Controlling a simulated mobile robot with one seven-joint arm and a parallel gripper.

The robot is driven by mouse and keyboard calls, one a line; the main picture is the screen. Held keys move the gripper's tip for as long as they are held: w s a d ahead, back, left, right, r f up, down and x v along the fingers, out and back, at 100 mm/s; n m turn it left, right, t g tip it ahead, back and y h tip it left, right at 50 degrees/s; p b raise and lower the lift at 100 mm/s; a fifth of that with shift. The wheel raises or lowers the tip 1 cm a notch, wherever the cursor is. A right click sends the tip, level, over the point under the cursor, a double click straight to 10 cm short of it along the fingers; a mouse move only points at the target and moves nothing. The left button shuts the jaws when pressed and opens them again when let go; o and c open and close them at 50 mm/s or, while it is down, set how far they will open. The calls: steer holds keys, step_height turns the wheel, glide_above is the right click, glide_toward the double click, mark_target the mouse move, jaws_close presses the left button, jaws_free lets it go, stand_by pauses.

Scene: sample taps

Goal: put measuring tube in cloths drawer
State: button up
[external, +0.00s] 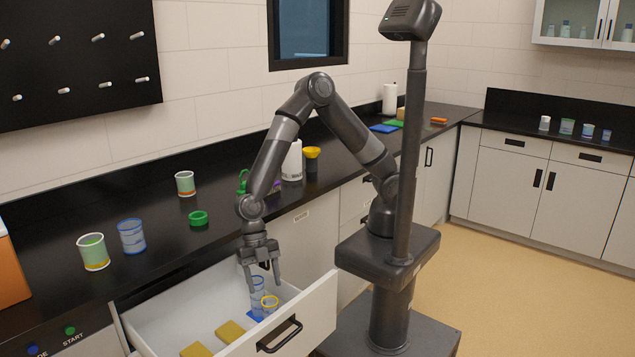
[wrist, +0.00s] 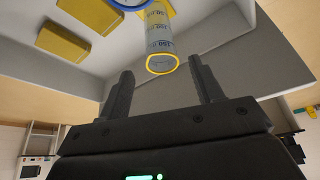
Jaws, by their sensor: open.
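The drawer (external: 318,298) is open below the counter. My gripper (external: 263,282) is open, pointing down just above these tubes. In the wrist view, the yellow-rimmed tube (wrist: 160,42) lies just beyond and between the fingertips of my gripper (wrist: 162,80), with nothing held. A blue rim (wrist: 130,4) is cut off at the top edge. Contact between tubes and fingers cannot be told.
Yellow cloth-like blocks (external: 230,332) lie in the drawer's front part. On the counter are a green beaker (external: 93,252), a blue beaker (external: 131,236), an orange-based beaker (external: 185,184) and a green ring (external: 198,218).

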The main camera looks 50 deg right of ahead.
steer(key=shift+v, duration=1.2)
steer(key=shift+w, duration=0.1)
steer(key=w+d+r+m+t, duration=0.3)
steer(key=w+d+r+m, duration=0.45)
steer(key=w+d, duration=0.35)
steer(key=w+d+r+m+t, duration=0.3)
steer(key=w+d+r+m, duration=0.6)
steer(key=d, duration=0.5)
steer(key=s+d+r+m+t+h, duration=0.1)
steer(key=s+d+r+m, duration=0.2)
steer(key=d+m, duration=0.4)
steer(key=s+d+r+m+t, duration=0.2)
steer(key=d+m, duration=0.6)
steer(key=d, duration=1.2)
step_height(320, 180, up, 3)
steer(key=shift+s+f+t+h, duration=0.1)
steer(key=shift+s+t+h, duration=0.25)
steer(key=shift+s, duration=0.35)
steer(key=shift+d, duration=0.1)
